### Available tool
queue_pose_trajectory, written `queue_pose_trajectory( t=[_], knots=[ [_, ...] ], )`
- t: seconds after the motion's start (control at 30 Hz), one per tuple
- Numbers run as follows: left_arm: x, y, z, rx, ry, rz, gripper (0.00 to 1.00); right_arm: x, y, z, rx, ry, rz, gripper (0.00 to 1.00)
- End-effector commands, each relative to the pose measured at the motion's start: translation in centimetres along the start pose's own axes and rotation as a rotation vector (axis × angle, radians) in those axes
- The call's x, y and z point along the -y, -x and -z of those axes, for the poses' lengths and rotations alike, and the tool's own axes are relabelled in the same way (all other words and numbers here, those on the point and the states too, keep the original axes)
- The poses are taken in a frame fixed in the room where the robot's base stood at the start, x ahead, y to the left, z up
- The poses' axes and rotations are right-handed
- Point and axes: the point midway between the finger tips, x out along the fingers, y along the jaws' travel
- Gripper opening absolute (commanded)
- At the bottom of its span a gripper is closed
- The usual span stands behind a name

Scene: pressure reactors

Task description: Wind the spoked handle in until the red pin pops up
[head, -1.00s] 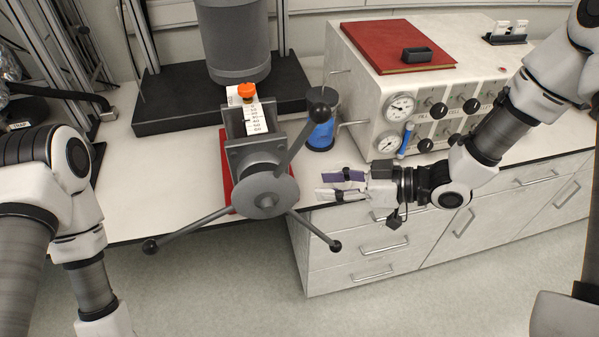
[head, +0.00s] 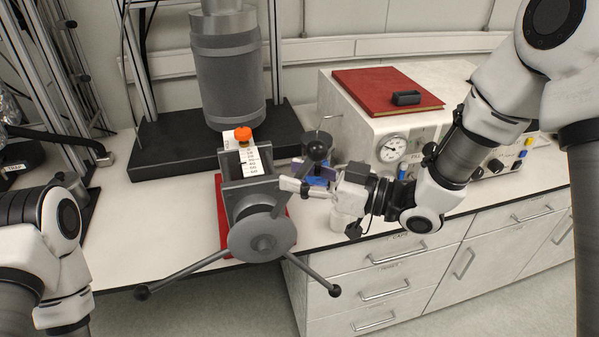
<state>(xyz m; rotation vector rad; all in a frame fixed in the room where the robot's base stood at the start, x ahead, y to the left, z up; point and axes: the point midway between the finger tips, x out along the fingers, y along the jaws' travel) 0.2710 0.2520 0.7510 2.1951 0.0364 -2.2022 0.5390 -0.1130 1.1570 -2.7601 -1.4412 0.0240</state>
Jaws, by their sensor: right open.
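The grey spoked handle (head: 262,236) faces me on the front of a grey block. Its three spokes end in black balls: lower left (head: 142,292), lower right (head: 334,290) and upper right (head: 316,150). An orange-red knob (head: 243,134) stands above a white scale (head: 251,161) on the block; I cannot tell whether it is the red pin. My right gripper (head: 302,180) is open at the upper-right spoke, just below its ball. Its fingers overlap the spoke in view; contact is unclear. My left arm shows at the left edge, its gripper out of frame.
A grey cylinder (head: 228,80) stands on a black base (head: 160,148) behind the handle. A white panel box with gauges and a red book (head: 385,92) on top stands at right. Drawers (head: 400,262) lie below the counter's front edge. The floor before the handle is clear.

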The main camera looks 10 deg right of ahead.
Motion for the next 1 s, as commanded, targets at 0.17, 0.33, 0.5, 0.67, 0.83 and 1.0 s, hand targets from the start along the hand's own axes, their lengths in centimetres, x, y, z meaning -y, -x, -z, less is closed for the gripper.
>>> queue_pose_trajectory(
  t=[0.17,0.33,0.5,0.67,0.83,1.0],
  knots=[
    [0.0,0.0,0.0,0.000,0.000,0.000,0.70,0.0,-0.1,0.0,0.000,0.000,0.000,0.41],
    [0.0,0.0,0.0,0.000,0.000,0.000,0.70,0.0,0.0,0.0,0.000,0.000,0.000,0.00],
    [0.0,-0.1,0.0,0.000,0.000,0.000,0.70,0.0,0.0,-0.1,0.001,-0.002,-0.001,0.00],
    [0.0,-1.9,0.0,0.000,0.000,0.000,0.70,-1.0,1.1,-1.5,-0.058,-0.050,-0.003,0.00],
    [0.0,-4.7,0.0,0.001,0.000,0.000,0.70,-2.5,3.2,-3.1,-0.181,-0.141,0.002,0.00],
    [0.0,-4.9,0.0,0.001,0.000,0.000,0.70,-3.0,3.8,-3.0,-0.221,-0.172,0.005,0.00]
  ],
)
